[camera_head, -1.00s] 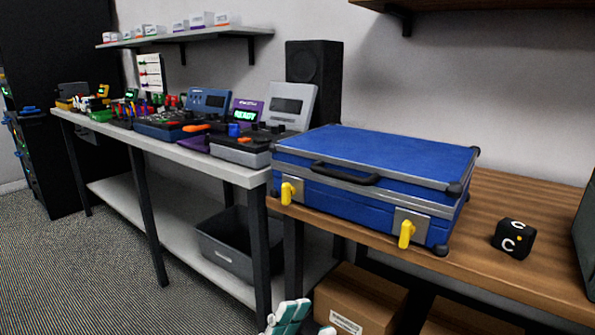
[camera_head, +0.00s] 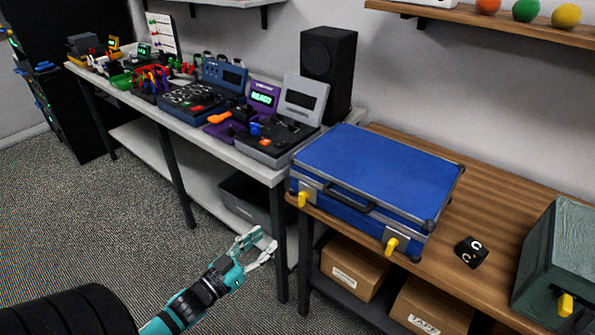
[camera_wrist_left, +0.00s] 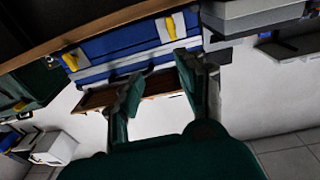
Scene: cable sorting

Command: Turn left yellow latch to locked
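A blue case (camera_head: 378,172) with silver edges lies closed on the wooden table. Its front carries a left yellow latch (camera_head: 303,199) and a right yellow latch (camera_head: 392,245), each on a silver plate; both hang downward. My left gripper (camera_head: 262,245) is open and empty, in front of and below the case's left end, apart from the latch. In the left wrist view, the open fingers (camera_wrist_left: 158,82) point toward the case (camera_wrist_left: 125,45), and a yellow latch shows just beyond them (camera_wrist_left: 170,27). My right gripper is in neither view.
Cardboard boxes (camera_head: 352,268) sit on the shelf below. A grey workbench (camera_head: 262,172) with several devices adjoins on the left. The carpet in front is free.

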